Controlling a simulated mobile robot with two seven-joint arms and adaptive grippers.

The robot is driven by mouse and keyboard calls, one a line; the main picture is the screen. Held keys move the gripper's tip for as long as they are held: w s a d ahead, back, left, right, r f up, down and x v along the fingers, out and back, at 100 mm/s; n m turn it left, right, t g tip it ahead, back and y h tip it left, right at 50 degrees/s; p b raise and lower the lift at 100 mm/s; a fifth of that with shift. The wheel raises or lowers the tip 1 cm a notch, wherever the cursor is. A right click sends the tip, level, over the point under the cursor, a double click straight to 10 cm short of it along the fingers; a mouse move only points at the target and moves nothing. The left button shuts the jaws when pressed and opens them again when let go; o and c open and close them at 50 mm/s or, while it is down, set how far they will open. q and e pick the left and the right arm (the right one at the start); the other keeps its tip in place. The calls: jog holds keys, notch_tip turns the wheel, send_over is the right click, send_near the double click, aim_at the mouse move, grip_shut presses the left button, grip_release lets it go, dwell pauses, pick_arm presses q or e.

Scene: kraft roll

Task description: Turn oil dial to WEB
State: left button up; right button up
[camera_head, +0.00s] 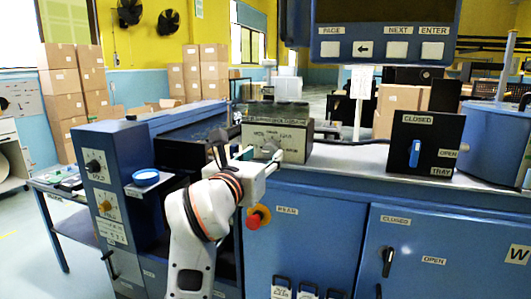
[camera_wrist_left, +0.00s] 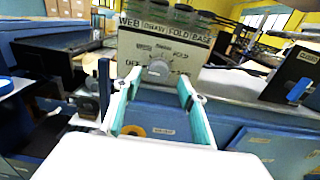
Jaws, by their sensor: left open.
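A cream control box (camera_head: 298,139) stands on the machine's top; it also shows in the left wrist view (camera_wrist_left: 190,50). Its upper edge carries the words WEB, FOLD and BASE, with one more word that is hard to read. On its front is a round grey dial (camera_wrist_left: 157,69), with OFF at its lower left and other small labels around it. My left gripper (camera_head: 264,156) is open in front of the box. In the left wrist view its fingers (camera_wrist_left: 159,84) stand either side of the dial, apart from each other; contact cannot be told. My right gripper is not in view.
A red button (camera_head: 258,216) sits on the front below the gripper. A black panel with a blue lever (camera_head: 415,152) is at the right. A blue cabinet with two knobs (camera_head: 97,168) and a blue dish (camera_head: 146,177) are at the left. A screen panel (camera_head: 385,30) overhangs above.

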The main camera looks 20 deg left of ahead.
aim_at(269, 150)
pick_arm(q)
jog(key=shift+w, duration=1.9)
jog(key=c, duration=1.1)
jog(key=shift+o, duration=0.2)
